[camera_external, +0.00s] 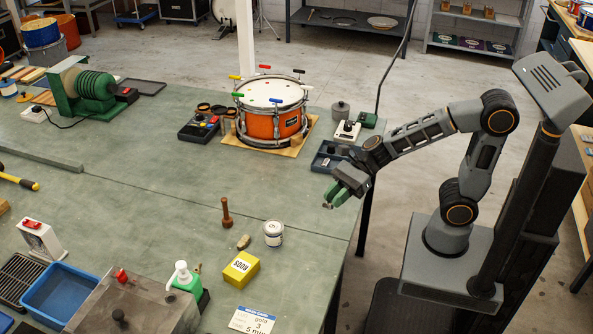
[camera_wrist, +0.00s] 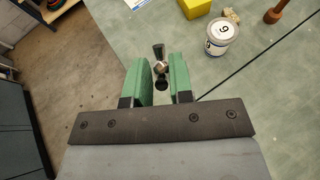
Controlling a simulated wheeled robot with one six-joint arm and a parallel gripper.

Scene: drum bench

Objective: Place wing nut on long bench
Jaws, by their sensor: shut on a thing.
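In the wrist view, the two fingers of my gripper (camera_wrist: 157,72) are shut on the wing nut (camera_wrist: 160,67), a small metal piece with dark wings and a shiny middle. The wing nut is tiny in the external view, at the fingertips. The bench's green top (camera_wrist: 270,105) lies to the right in the wrist view, with the floor to the left.
An orange drum (camera_external: 272,122) stands at the back, near a dark tray (camera_external: 328,157). The bench's middle is clear.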

